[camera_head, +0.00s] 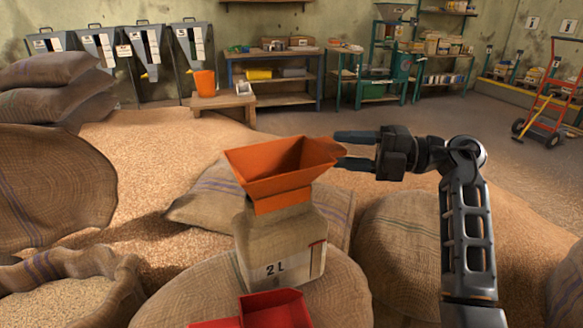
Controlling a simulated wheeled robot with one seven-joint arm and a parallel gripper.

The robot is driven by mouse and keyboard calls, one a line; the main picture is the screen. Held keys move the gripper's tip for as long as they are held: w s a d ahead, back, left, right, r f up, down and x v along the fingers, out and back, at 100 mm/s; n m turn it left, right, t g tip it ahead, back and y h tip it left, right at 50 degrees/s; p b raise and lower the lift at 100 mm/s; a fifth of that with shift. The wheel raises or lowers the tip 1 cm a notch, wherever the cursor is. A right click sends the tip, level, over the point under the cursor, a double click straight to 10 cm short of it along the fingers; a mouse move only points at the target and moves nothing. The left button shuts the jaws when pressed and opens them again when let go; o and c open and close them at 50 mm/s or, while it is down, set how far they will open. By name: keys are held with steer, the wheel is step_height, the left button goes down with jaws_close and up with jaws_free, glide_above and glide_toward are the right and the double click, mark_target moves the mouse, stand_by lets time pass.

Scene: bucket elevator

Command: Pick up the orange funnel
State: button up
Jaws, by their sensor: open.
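The orange funnel (275,178) is wide and square-mouthed. It sits upright in the top of a beige container (280,240) marked 2 L, which stands on a full burlap sack. My gripper (345,150) is to the right of the funnel, with its two dark fingers pointing left. The funnel's spout is hidden inside the container.
A red scoop or tray (275,310) lies in front of the container. Burlap sacks (50,180) and loose grain (160,160) surround it. An orange bucket (204,82) stands on a wooden bench behind. A red hand truck (555,95) stands at the far right. Open floor lies at the back right.

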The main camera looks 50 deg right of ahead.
steer(key=shift+x, duration=1.25)
steer(key=shift+c, duration=0.3)
jaws_close()
